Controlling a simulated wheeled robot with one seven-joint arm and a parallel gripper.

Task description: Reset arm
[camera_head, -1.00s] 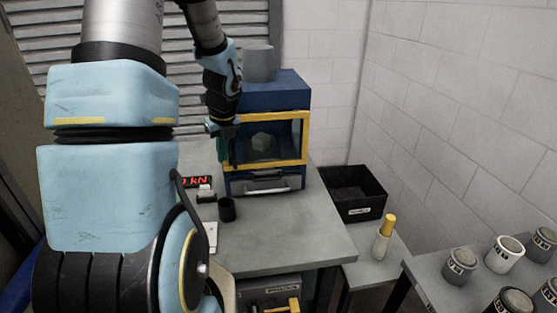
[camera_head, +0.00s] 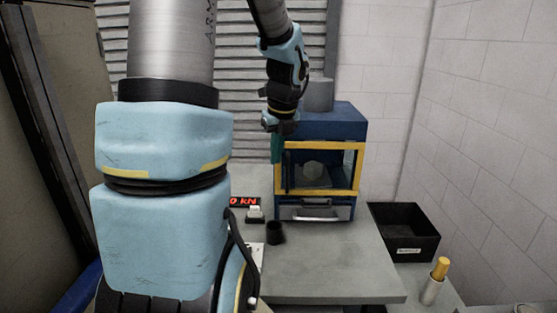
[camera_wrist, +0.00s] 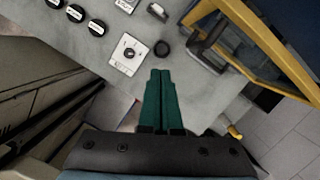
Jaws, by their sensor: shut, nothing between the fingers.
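My gripper (camera_head: 277,150) has green fingers and hangs from my arm at the left front of a blue and yellow testing machine (camera_head: 338,112). In the wrist view the two green fingers (camera_wrist: 159,75) lie side by side, shut, with nothing between them. Below them is the grey table top (camera_wrist: 125,24). The machine's yellow-framed door (camera_wrist: 280,50) with its dark handle is to the right of the fingers, apart from them. A rounded grey lump (camera_head: 314,170) sits inside the machine behind the yellow frame.
A black bin (camera_head: 404,232) and a yellow-capped bottle (camera_head: 434,281) are at the right. The table's front right is clear.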

